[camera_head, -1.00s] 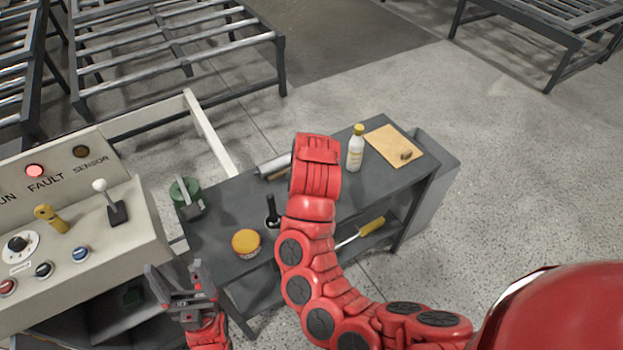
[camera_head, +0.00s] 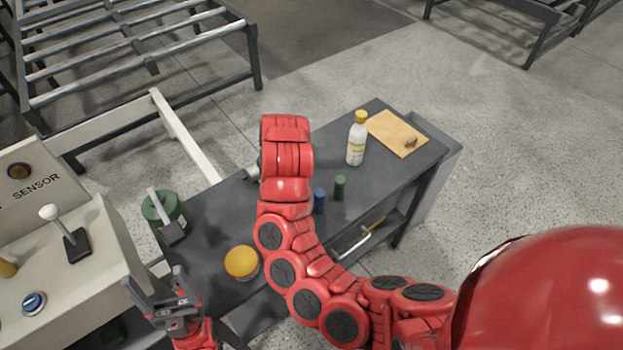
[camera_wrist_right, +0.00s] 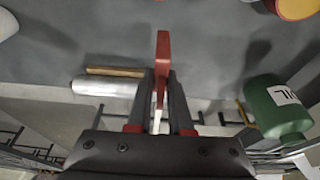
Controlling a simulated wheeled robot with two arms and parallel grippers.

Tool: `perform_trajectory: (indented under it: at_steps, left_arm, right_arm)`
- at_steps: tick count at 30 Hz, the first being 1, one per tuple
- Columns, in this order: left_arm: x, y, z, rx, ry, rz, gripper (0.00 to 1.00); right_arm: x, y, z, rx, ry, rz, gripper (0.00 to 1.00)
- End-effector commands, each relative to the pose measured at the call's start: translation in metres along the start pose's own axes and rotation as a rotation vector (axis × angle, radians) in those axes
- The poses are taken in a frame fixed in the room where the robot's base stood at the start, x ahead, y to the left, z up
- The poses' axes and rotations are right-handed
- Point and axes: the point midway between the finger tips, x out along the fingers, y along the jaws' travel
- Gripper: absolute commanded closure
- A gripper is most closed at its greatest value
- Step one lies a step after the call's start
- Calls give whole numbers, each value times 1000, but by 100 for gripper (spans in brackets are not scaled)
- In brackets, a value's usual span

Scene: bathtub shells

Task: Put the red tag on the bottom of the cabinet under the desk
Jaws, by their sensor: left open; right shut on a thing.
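A red flat piece (camera_wrist_right: 162,45), seen nearly edge-on, looks like the red tag. My right gripper (camera_wrist_right: 162,82) is shut on it in the right wrist view, above a grey surface. In the head view the right gripper and the tag are hidden behind my red arm. The dark grey desk (camera_head: 215,225) has a lower shelf (camera_head: 362,236); which part is the cabinet I cannot tell. My left gripper (camera_head: 155,292) is open and empty, between the control console and the desk's near left end.
On the desk are a yellow-lidded tub (camera_head: 241,262), a white bottle (camera_head: 356,143), a blue cylinder (camera_head: 319,200), a green cylinder (camera_head: 340,187) and a tan board (camera_head: 398,133). A green container (camera_head: 160,207) is at its left end. The console (camera_head: 85,265) stands left; floor is clear at right.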

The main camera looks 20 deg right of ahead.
Motion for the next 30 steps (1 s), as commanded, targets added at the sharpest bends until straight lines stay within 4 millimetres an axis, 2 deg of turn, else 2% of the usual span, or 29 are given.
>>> perform_trajectory:
  at_steps: [11, 15, 19, 23, 30]
  left_arm:
    - [-6, 0, 1, 0, 0, 0, 20]
    - [4, 0, -1, 0, 0, 0, 20]
    - [6, 0, -1, 0, 0, 0, 20]
    - [8, 0, -1, 0, 0, 0, 20]
    - [19, -1, -3, 0, 0, 0, 20]
  right_arm:
    - [10, 106, 0, 7, -1, 7, 100]
    - [10, 137, -1, 5, -4, 1, 100]
    - [13, 152, -3, 2, 1, 3, 100]
    - [17, 155, -1, 3, -1, 0, 100]
    - [46, 154, 8, 4, -2, -4, 100]
